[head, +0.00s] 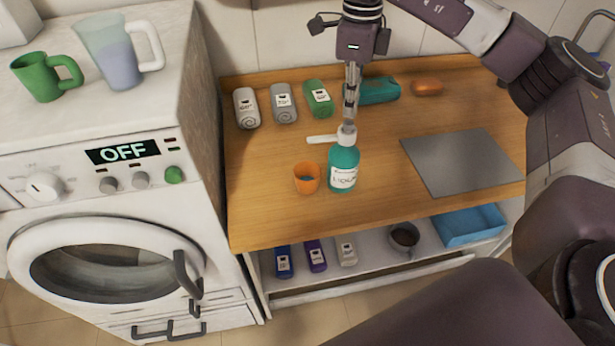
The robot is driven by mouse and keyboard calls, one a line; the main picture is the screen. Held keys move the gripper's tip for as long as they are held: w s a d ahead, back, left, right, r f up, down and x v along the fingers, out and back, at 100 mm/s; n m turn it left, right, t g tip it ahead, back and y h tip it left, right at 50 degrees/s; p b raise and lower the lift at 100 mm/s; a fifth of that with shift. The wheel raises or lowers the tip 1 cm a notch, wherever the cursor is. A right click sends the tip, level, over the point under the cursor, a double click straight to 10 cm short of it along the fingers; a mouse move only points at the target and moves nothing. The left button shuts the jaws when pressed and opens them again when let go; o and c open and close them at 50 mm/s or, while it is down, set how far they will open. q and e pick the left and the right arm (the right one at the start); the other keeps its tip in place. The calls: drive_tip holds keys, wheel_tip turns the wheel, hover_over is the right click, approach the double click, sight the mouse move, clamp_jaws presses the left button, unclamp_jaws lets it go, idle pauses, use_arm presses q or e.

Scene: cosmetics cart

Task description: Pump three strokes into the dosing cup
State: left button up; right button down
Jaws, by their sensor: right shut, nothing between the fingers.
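A teal pump bottle (343,172) with a white label stands upright on the wooden top. Its white pump head (346,136) has a nozzle (321,139) pointing left. A small orange cup (307,180) stands just left of the bottle, below the nozzle tip; a bluish patch shows inside it. My right gripper (348,127) points down with its fingers shut and empty. Its fingertips are at the top of the pump head; whether they press on it I cannot tell. My left gripper is not in view.
Labelled rolls (283,103) and a teal bundle (379,90) lie behind, with an orange bar (427,88). A grey plate (462,162) lies right. The lower shelf holds a dark-filled cup (404,236) and blue tray (470,226). A washing machine (110,190) reading OFF stands left.

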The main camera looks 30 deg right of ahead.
sight(349, 122)
drive_tip(key=shift+f, duration=0.15)
drive_tip(key=shift+f+b, duration=1.1)
drive_tip(key=shift+f, duration=0.35)
drive_tip(key=shift+r, duration=0.1)
drive_tip(key=shift+r+p, duration=1.3)
drive_tip(key=shift+r, duration=0.25)
drive_tip(key=shift+r, duration=0.1)
wheel_tip(349, 122, up, 6)
drive_tip(key=p, duration=0.4)
